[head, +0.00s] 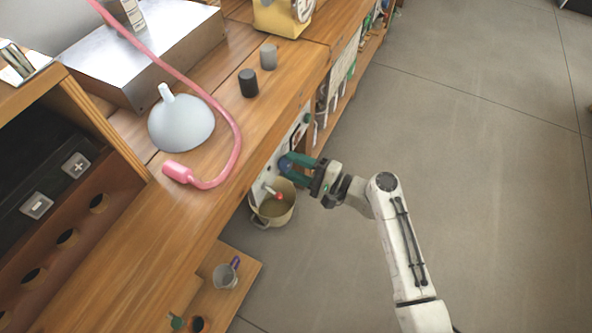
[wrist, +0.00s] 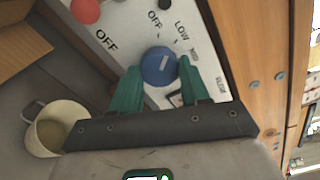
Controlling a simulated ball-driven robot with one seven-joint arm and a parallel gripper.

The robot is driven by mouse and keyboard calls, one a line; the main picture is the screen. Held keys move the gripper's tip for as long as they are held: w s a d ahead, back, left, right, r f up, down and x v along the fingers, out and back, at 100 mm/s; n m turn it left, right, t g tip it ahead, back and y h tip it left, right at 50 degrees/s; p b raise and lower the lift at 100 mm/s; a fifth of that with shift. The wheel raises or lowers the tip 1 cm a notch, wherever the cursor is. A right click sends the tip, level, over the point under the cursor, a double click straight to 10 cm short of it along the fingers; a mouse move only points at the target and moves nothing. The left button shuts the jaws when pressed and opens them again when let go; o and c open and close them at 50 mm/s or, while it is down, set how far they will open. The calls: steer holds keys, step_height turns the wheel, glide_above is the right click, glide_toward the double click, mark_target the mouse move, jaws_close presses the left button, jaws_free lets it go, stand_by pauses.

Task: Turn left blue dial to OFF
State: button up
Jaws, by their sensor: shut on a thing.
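The blue dial (wrist: 159,66) sits on a white control panel (wrist: 125,25) with printed OFF and LOW labels around it. A pale pointer line shows on its face; I cannot tell exactly which label it points to. My gripper (wrist: 155,85) has its green fingers on both sides of the dial, shut on it. In the head view my gripper (head: 290,163) reaches the panel on the front of the wooden bench, and a bit of the blue dial (head: 285,164) shows between the fingers. A red knob (wrist: 86,10) is on the panel at upper left in the wrist view.
A pot (head: 274,205) stands below the panel, also seen in the wrist view (wrist: 48,128). A dark knob (wrist: 164,4) is farther along the panel. On the bench are a grey funnel (head: 181,122) and a pink hose (head: 237,140). The floor at right is clear.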

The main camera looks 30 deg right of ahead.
steer(key=shift+f+n+b, duration=0.1)
steer(key=shift+n+b, duration=1.4)
steer(key=shift+n, duration=0.7)
steer(key=o, duration=1.1)
steer(key=shift+c, duration=0.2)
steer(key=p+v, duration=0.1)
steer(key=v, duration=1)
steer(key=shift+a, duration=0.1)
